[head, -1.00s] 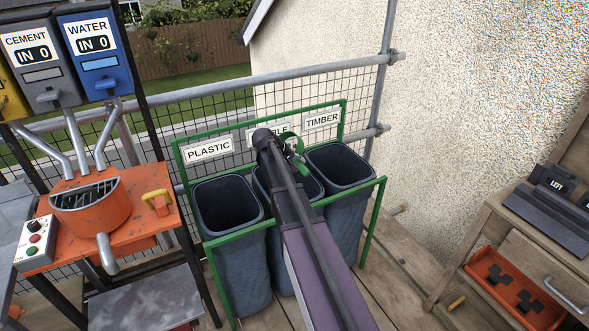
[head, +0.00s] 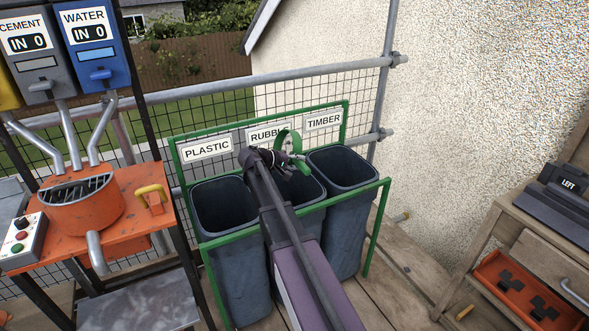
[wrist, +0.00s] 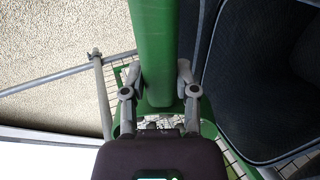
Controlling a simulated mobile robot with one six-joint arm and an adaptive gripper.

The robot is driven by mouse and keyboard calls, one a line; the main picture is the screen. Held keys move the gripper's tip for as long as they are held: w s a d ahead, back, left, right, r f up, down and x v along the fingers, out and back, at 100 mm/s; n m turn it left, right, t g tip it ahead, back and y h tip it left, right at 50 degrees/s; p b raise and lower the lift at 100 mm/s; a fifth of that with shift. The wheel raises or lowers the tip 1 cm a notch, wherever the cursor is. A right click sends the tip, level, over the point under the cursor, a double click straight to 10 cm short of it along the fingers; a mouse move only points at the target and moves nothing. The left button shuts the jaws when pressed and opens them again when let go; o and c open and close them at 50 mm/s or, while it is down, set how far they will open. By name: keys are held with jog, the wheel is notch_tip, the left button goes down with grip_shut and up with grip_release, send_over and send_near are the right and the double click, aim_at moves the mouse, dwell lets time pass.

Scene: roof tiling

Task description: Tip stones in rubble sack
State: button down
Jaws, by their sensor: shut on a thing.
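My gripper (head: 292,162) is shut on a green object (head: 283,140), held above the middle sack of the green rack. In the head view the object shows as a curved green band. In the wrist view it is a broad green piece (wrist: 153,35) between the two fingers of my gripper (wrist: 158,85). The rubble sack (head: 312,222) is dark blue-grey and stands under the partly covered RUBBLE sign (head: 266,134). My arm hides much of its mouth and front. I see no stones in either view, and the inside of the green object is hidden.
The plastic sack (head: 240,255) stands left of the rubble sack and the timber sack (head: 345,225) right. The green rack (head: 225,240) frames them. An orange mixer (head: 82,205) stands left, a wooden bench (head: 525,225) right. Mesh and a rail are behind.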

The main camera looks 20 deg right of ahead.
jog(key=shift+f+h+b, duration=0.2)
jog(key=shift+h+b, duration=1.2)
jog(key=shift+b, duration=0.9)
jog(key=shift+f+h+b, duration=0.2)
jog(key=shift+h+b, duration=1.2)
jog(key=shift+b, duration=0.9)
jog(key=shift+r+h+b, duration=0.15)
jog(key=shift+h+b, duration=0.35)
jog(key=shift+b, duration=0.1)
